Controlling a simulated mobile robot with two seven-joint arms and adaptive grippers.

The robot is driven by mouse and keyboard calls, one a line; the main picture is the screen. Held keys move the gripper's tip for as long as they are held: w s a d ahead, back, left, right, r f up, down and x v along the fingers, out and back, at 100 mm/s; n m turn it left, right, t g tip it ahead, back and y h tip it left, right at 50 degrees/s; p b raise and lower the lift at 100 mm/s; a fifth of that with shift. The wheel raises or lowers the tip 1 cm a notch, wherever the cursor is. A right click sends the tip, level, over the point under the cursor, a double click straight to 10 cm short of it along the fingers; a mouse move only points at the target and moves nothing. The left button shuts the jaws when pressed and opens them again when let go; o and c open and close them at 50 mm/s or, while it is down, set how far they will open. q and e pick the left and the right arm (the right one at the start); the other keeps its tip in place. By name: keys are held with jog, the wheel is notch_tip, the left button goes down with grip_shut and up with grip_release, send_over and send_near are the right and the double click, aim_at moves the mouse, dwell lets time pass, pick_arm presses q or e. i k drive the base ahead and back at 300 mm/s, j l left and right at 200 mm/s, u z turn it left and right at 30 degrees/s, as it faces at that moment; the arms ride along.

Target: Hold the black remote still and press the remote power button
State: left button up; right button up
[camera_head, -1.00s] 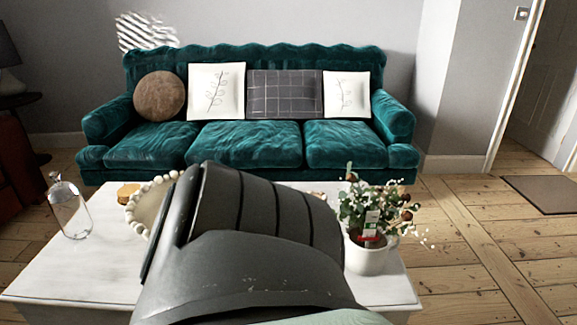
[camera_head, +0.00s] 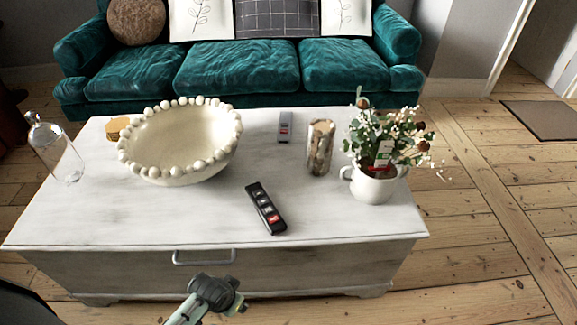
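The black remote (camera_head: 265,207) lies flat on the white coffee table, right of the middle near the front edge. It slants, with a red button at its near end and paler buttons further up; which is the power button is too small to tell. A part of my arm that appears to be my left gripper (camera_head: 212,295) shows at the bottom, in front of the table and apart from the remote. Its fingertips cannot be made out clearly. My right gripper is not in view.
The white table (camera_head: 90,215) carries a large beaded bowl (camera_head: 180,150), a grey remote (camera_head: 285,127), a patterned cylinder (camera_head: 320,148), a potted plant (camera_head: 372,186), a glass bottle (camera_head: 58,150) and a small wooden item (camera_head: 117,127). A green sofa (camera_head: 240,70) stands behind. The tabletop around the black remote is clear.

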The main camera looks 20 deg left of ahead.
aim_at(275, 218)
jog(key=u, duration=0.9)
